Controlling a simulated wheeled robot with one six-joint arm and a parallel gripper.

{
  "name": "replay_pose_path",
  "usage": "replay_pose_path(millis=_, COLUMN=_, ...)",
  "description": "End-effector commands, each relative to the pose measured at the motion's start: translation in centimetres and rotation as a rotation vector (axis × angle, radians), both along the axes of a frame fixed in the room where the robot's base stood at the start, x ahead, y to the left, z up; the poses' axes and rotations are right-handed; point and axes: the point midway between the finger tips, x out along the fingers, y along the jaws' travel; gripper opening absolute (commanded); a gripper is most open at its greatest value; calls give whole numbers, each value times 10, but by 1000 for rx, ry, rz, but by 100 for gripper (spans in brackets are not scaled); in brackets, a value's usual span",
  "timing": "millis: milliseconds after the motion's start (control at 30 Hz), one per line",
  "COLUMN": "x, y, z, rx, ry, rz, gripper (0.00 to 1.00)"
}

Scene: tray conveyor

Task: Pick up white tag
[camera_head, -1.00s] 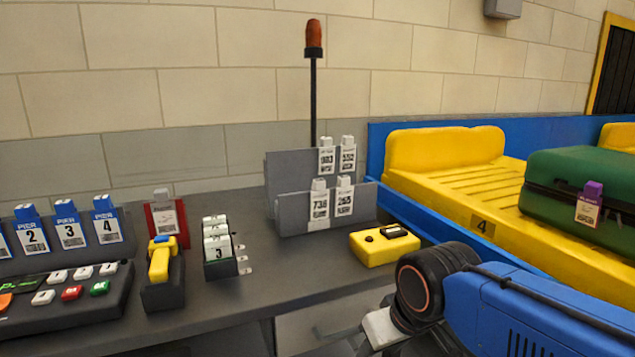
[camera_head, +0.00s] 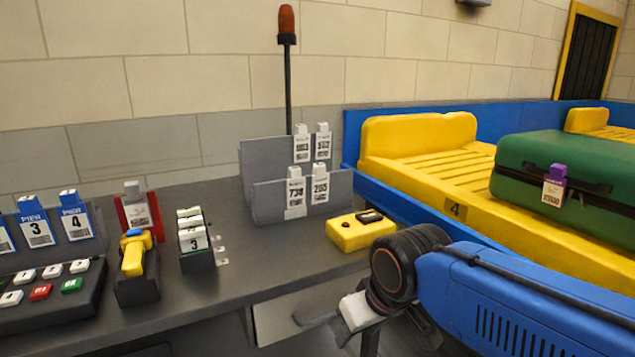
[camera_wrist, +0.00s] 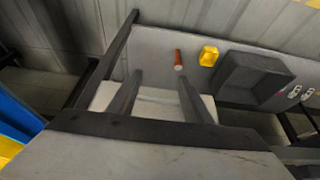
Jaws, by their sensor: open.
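Several white tags with printed numbers and barcodes stand upright in a grey two-step rack (camera_head: 265,209) on the counter. Two are in the front row, a left front tag (camera_head: 295,196) and a right front tag (camera_head: 320,188). Two are in the back row, a left back tag (camera_head: 302,148) and a right back tag (camera_head: 322,146). More white cards (camera_head: 193,238) marked 3 sit in a small black holder to the left. My gripper (camera_wrist: 160,80) is open and empty in the wrist view. In the head view it is low, in front of the counter edge, mostly hidden by my arm.
A yellow box (camera_head: 360,234) with a dark top part sits right of the rack. A yellow handheld device (camera_head: 133,256), a red-framed card (camera_head: 137,210) and a keypad (camera_head: 50,300) are at left. A green suitcase (camera_head: 520,165) with a purple tag lies on the yellow tray (camera_head: 400,170).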

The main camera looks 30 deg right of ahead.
Motion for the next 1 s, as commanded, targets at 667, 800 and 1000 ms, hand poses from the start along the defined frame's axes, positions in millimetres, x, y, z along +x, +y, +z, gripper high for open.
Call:
replay_pose_path(millis=667, x=32, y=-3, z=49, rx=-51, ry=26, rz=108, gripper=46)
replay_pose_path(millis=800, x=68, y=-8, z=101, rx=-106, ry=60, rz=239, gripper=46)
replay_pose_path(millis=1000, x=121, y=-17, z=169, rx=-178, ry=106, rz=436, gripper=46)
